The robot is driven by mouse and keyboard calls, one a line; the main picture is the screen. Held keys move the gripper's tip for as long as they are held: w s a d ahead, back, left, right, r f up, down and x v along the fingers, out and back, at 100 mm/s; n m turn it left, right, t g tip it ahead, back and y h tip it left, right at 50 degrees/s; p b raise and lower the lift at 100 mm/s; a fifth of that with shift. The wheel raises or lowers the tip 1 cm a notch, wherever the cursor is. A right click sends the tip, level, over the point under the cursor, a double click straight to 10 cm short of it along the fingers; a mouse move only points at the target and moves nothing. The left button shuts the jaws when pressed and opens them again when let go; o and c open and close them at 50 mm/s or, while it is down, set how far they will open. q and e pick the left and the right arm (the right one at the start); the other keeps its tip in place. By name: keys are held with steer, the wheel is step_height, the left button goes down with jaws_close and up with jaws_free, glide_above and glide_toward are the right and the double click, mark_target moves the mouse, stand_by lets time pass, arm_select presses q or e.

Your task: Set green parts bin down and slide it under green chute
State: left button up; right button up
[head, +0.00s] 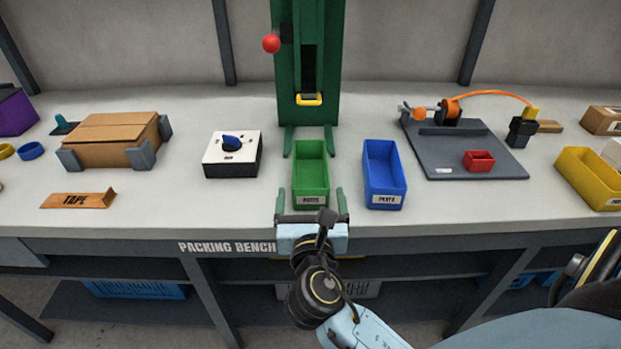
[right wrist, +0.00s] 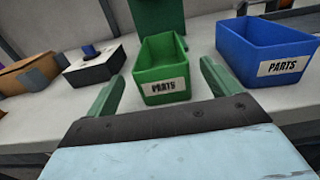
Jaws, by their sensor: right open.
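The green parts bin (head: 311,168) stands upright and empty on the bench, its PARTS label facing me. Its far end lies between the two front feet of the green chute (head: 330,60), a tall green housing with a dark slot and a yellow lip. My right gripper (head: 310,193) is open, its green fingers either side of the bin's near end. In the right wrist view the bin (right wrist: 162,68) sits between the spread fingers (right wrist: 162,76), with a gap showing on each side. My left gripper is not in view.
A blue bin (head: 384,170) stands close on the right. A white box with a blue knob (head: 231,152) is on the left. The bench's front edge (head: 140,234) runs below.

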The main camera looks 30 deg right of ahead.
steer(key=shift+v, duration=2.35)
